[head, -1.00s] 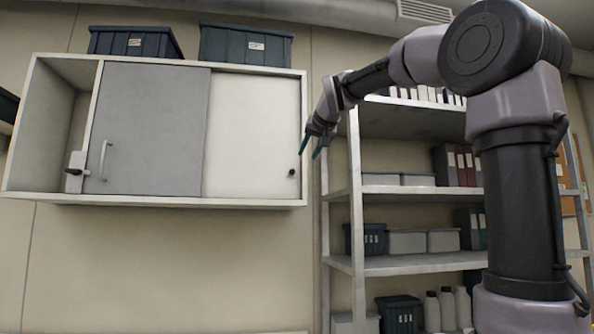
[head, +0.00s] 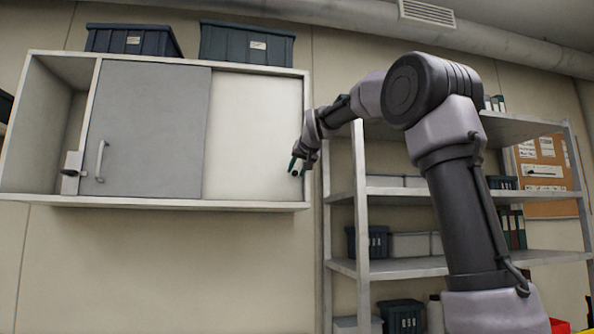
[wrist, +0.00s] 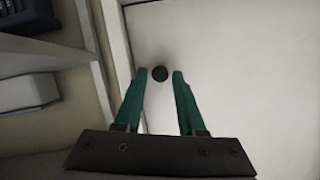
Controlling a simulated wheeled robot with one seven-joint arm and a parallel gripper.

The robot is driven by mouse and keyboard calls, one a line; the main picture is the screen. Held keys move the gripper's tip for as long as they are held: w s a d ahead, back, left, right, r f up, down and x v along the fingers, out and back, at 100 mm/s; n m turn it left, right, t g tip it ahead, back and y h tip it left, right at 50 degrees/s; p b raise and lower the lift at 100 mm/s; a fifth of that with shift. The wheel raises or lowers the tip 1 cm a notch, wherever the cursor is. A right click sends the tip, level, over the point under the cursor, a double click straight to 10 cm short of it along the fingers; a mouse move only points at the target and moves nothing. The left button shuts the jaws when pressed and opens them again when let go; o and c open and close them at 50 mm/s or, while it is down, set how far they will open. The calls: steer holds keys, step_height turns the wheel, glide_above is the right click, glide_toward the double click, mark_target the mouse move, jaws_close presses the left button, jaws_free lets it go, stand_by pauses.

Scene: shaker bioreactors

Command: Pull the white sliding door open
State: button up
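The white sliding door (head: 254,130) covers the right part of a wall cabinet, beside a grey door (head: 150,130) with a bar handle. My gripper (head: 297,165) is at the door's lower right in the head view, over the knob area.
The cabinet frame (head: 305,120) runs close beside my gripper. A metal shelf rack (head: 361,230) stands to the right, below and behind my arm. Two dark bins (head: 246,43) sit on the cabinet top. The wall below the cabinet is clear.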

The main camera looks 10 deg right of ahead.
jaws_close()
stand_by(1.4)
